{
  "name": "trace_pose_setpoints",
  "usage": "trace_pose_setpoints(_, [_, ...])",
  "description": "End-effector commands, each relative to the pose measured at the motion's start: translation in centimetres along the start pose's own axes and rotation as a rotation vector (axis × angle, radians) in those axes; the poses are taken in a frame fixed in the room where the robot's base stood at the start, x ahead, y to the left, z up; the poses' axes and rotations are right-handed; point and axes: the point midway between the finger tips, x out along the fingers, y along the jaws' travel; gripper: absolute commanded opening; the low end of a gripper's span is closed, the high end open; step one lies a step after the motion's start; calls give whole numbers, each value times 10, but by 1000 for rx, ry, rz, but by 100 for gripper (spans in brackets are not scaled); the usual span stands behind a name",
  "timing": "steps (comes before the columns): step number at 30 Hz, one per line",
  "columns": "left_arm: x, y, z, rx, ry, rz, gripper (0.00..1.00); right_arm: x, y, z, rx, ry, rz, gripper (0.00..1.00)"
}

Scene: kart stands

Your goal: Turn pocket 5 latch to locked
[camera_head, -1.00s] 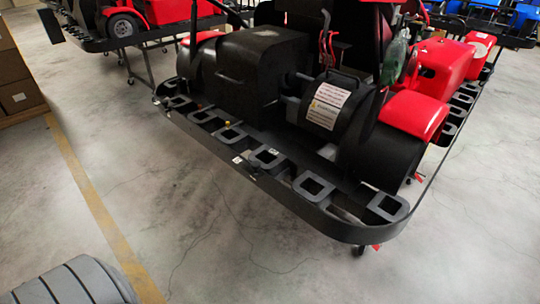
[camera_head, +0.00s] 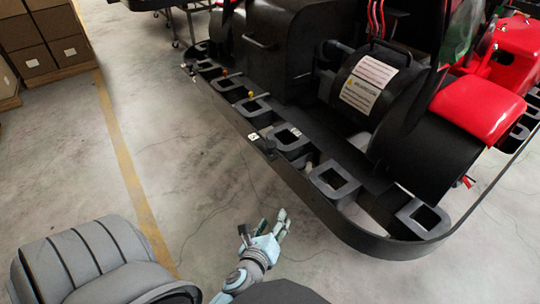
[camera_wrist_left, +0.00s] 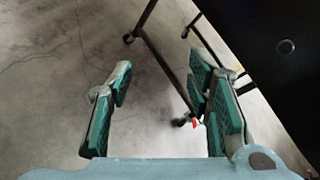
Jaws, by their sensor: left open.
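A row of square black pockets runs along the rear bumper (camera_head: 385,243) of a kart on its stand. A dark latch-like part (camera_head: 267,146) sits on the bumper's outer edge beside a small white tag (camera_head: 253,136) and a pocket (camera_head: 291,138). Pocket numbers are too small to read, so I cannot tell which is pocket 5, or its latch state. My left gripper (camera_head: 264,229) is open and empty, below and outside the bumper, apart from it. In the left wrist view its spread fingers (camera_wrist_left: 165,95) show floor and stand legs between them.
Small orange knobs (camera_head: 250,94) stand by pockets farther along the bumper. A black drum-shaped housing (camera_head: 365,85) and red bodywork (camera_head: 485,108) rise behind the pockets. Cardboard boxes (camera_head: 40,40) are stacked at the far left. The floor left of the bumper is clear.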

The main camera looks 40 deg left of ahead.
Motion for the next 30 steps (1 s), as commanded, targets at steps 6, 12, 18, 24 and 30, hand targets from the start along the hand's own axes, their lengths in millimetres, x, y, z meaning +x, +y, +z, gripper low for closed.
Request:
trace_pose_setpoints(6, [-44, -52, 130, 538, -385, 13, 46, 18, -1, -2, 0, 7, 1, 100])
trace_pose_setpoints(12, [-16, -59, 151, 564, -405, 16, 46, 14, -1, -1, 0, 5, 1, 100])
trace_pose_setpoints(18, [39, -63, 172, 562, -403, 17, 46, 20, -1, -1, 0, 5, 1, 100])
trace_pose_setpoints(24, [75, -66, 185, 560, -400, 18, 46, 25, -2, -1, 0, 6, 1, 100])
trace_pose_setpoints(30, [85, -68, 189, 558, -398, 18, 46, 26, -2, -1, 0, 5, 0, 100])
